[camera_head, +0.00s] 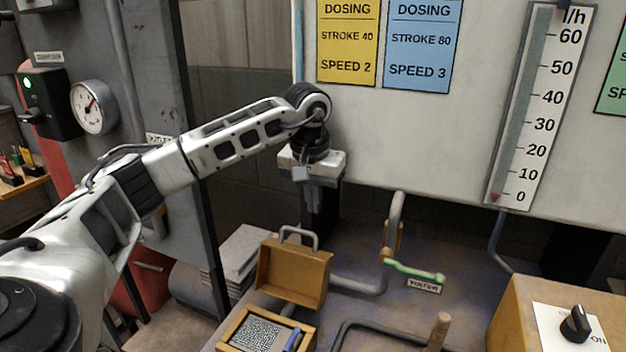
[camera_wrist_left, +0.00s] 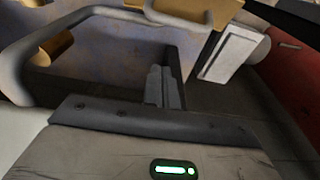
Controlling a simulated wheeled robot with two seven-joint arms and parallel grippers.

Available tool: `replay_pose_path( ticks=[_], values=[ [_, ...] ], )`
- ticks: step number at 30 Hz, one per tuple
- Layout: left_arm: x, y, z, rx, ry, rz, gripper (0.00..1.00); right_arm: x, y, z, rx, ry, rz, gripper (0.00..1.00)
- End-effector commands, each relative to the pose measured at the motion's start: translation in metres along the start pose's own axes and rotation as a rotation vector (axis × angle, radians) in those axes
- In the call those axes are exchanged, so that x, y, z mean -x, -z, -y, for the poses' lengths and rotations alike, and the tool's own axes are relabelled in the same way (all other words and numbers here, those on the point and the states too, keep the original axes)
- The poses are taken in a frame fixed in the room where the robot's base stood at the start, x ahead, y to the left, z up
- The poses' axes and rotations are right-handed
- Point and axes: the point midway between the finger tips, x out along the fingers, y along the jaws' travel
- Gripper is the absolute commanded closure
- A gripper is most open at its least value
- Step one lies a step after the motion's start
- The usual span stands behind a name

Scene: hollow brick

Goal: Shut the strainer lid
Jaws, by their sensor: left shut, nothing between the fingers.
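The strainer is an ochre box (camera_head: 224,346) at the bottom of the head view, with a grey mesh and a blue item inside. Its lid (camera_head: 290,275) stands open, tilted up at the back, with a grey bar handle (camera_head: 299,231) on its top edge. In the wrist view the handle (camera_wrist_left: 180,20) and part of the lid (camera_wrist_left: 186,5) show at the top edge. My left gripper (camera_head: 318,232) points down just behind and above the lid, apart from it. Its fingers (camera_wrist_left: 163,88) are together and empty. My right gripper is not in view.
A grey bent pipe (camera_head: 397,210) with a green valve lever (camera_head: 415,272) stands right of the lid. Stacked grey slabs (camera_head: 240,250) lie to the left. An ochre switch box (camera_head: 520,310) is at lower right. A pale panel (camera_head: 400,140) rises behind my gripper.

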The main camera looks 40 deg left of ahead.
Motion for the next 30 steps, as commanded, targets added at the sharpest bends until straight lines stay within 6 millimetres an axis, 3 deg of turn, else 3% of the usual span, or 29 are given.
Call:
replay_pose_path(
  ticks=[4,6,13,30],
  values=[
    [-0.031,-0.001,0.0,0.001,0.002,0.005,1.0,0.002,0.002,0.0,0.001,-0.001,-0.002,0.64],
    [-0.021,-0.013,0.001,-0.002,0.001,-0.002,1.0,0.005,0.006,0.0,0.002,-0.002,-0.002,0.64],
    [-0.014,-0.034,0.0,0.0,-0.001,-0.001,1.0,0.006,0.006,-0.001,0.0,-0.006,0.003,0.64],
    [-0.014,-0.036,-0.007,-0.01,-0.004,-0.027,1.0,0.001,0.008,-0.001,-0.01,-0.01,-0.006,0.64]
  ],
)
